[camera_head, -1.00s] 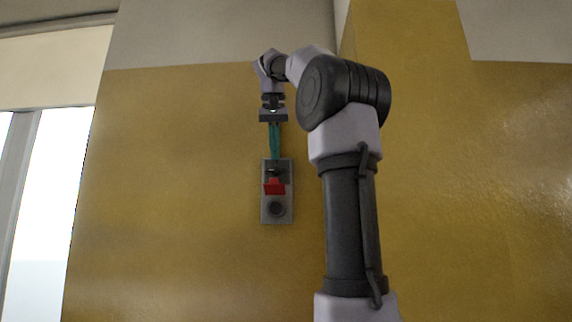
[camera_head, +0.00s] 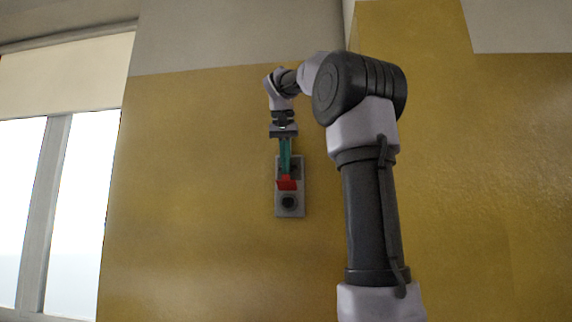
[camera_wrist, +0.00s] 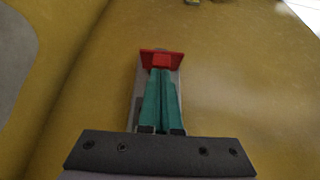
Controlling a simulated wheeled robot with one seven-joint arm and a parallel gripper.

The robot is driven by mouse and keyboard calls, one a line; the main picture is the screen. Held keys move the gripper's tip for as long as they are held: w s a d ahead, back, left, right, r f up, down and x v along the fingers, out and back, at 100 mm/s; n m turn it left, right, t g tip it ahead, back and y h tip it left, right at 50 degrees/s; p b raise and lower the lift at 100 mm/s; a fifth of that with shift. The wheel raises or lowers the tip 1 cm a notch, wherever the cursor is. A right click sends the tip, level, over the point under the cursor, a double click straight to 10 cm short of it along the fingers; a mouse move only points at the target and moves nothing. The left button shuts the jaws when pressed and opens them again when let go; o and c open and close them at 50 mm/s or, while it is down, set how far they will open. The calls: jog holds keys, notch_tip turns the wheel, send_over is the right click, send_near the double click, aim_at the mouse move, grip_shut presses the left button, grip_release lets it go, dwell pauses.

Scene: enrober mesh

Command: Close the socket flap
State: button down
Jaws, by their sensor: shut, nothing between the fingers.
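The socket flap is a small red plate (camera_head: 287,183) on a grey wall panel (camera_head: 299,207). It stands out from the panel, below its upper part, and also shows in the wrist view (camera_wrist: 162,58). A dark round socket (camera_head: 289,202) sits below the flap. My gripper (camera_head: 286,172) has teal fingers, shut and empty, pointing down in front of the panel's upper part. In the wrist view the fingertips (camera_wrist: 161,72) reach the red flap's near side. They look to be at or touching it, but contact is not certain. The fingers hide part of the panel.
The panel is fixed on a yellow wall (camera_head: 200,190) with a pale upper band. A bright window (camera_head: 85,200) is at the left. The wall around the panel is clear. My arm stands to the right of the panel.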

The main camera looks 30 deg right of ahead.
aim_at(284, 182)
jog(key=shift+s+a+f+t, duration=0.1)
jog(key=shift+s+f+t, duration=0.05)
jog(key=shift+t, duration=0.15)
jog(key=shift+s+h, duration=0.1)
jog(key=shift+h, duration=0.2)
jog(key=shift+s+a+f+t+h, duration=0.25)
jog(key=shift+s+f+t+h, duration=0.15)
jog(key=shift+f+t, duration=0.2)
jog(key=shift+s+a+f+t+h, duration=0.25)
jog(key=shift+s+f+t+h, duration=0.2)
jog(key=shift+t, duration=0.25)
jog(key=shift+s+a+f+t+h, duration=0.15)
jog(key=shift+f+t+h, duration=0.25)
jog(key=shift+f+t, duration=0.2)
jog(key=shift+s+a+f+t+h, duration=0.1)
jog(key=shift+f+t+h, duration=0.25)
jog(key=shift+f+t, duration=0.25)
jog(key=shift+s+a+f+t+h, duration=0.1)
jog(key=shift+f+t+h, duration=0.2)
jog(key=shift+f+t, duration=0.3)
notch_tip(284, 182, down, 7)
jog(key=w+d, duration=0.1)
jog(key=shift+w+f, duration=0.2)
jog(key=shift+w, duration=0.2)
jog(key=shift+r, duration=0.1)
